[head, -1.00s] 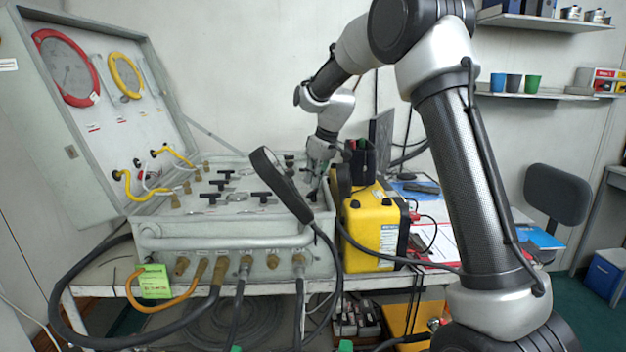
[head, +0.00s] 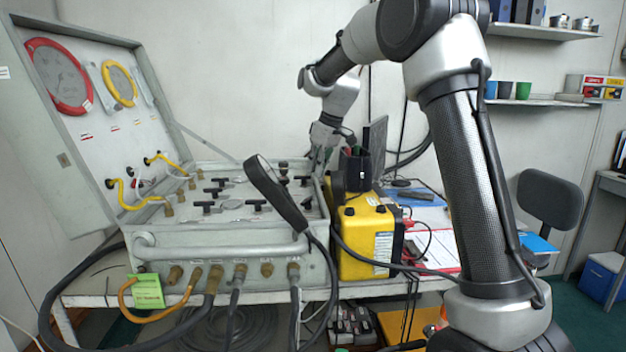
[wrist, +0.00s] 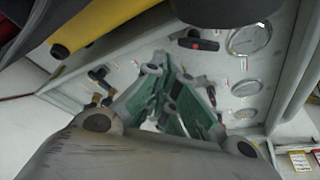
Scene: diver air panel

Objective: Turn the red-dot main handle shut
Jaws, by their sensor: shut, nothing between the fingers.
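The red-dot handle (wrist: 198,44) is a black bar with a red spot, mounted on the grey panel in the upper middle of the wrist view. In the head view several black T-handles (head: 256,205) stand on the panel box (head: 190,226); I cannot tell there which has the red dot. My gripper (head: 319,160) is at the panel's back right edge. In the wrist view my gripper (wrist: 172,88) shows green-padded fingers, shut and empty. The red-dot handle is beyond and to the right of the fingers, apart from them in the picture.
A black paddle-shaped item (head: 275,192) rises across the panel's front right, with a cable. A yellow case (head: 365,235) stands close at the panel's right. The raised lid (head: 90,130) carries gauges. Round dials (wrist: 249,38) line the panel in the wrist view.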

